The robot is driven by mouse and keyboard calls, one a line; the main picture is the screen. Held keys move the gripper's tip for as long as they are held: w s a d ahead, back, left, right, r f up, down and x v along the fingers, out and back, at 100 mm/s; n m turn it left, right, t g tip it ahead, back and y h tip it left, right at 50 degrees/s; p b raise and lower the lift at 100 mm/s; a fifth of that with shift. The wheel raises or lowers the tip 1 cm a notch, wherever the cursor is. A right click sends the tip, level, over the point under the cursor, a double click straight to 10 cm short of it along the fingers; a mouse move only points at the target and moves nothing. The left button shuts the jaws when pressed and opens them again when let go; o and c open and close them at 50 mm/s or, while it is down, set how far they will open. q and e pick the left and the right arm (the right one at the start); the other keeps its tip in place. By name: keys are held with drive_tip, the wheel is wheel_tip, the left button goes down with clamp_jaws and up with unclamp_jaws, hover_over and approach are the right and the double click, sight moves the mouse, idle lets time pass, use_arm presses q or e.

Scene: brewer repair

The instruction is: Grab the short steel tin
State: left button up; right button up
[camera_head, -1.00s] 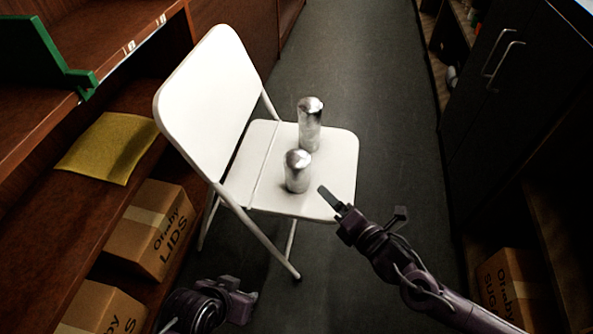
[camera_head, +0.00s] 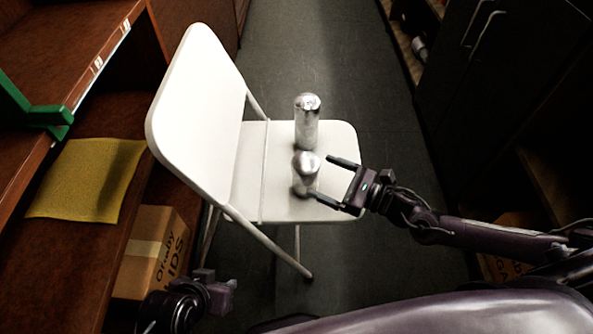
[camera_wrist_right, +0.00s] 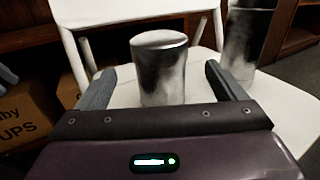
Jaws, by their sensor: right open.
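The short steel tin (camera_head: 306,172) stands upright on the seat of a white folding chair (camera_head: 335,205). In the right wrist view the short tin (camera_wrist_right: 162,68) shows ahead, between the two spread fingers. My right gripper (camera_head: 336,180) is open and empty, just right of the short tin, its fingers pointing toward it; the near fingertip shows close to the tin's lower edge. A taller steel tin (camera_head: 307,122) stands upright behind the short one, and it also shows at the right of the wrist view (camera_wrist_right: 243,45). My left gripper (camera_head: 222,291) is low at the front left, away from the chair.
Wooden shelves on the left hold a yellow mat (camera_head: 88,180), a green object (camera_head: 35,112) and a cardboard box (camera_head: 150,252). The chair's backrest (camera_head: 195,115) rises left of the tins. A dark cabinet (camera_head: 495,110) stands at right. The aisle floor (camera_head: 345,50) behind the chair is clear.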

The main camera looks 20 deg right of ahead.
sight(306, 169)
drive_tip(key=b+x, duration=0.1)
drive_tip(key=x, duration=0.5)
drive_tip(key=shift+f, duration=0.15)
drive_tip(key=c, duration=1.1)
drive_tip(key=shift+c, duration=0.4)
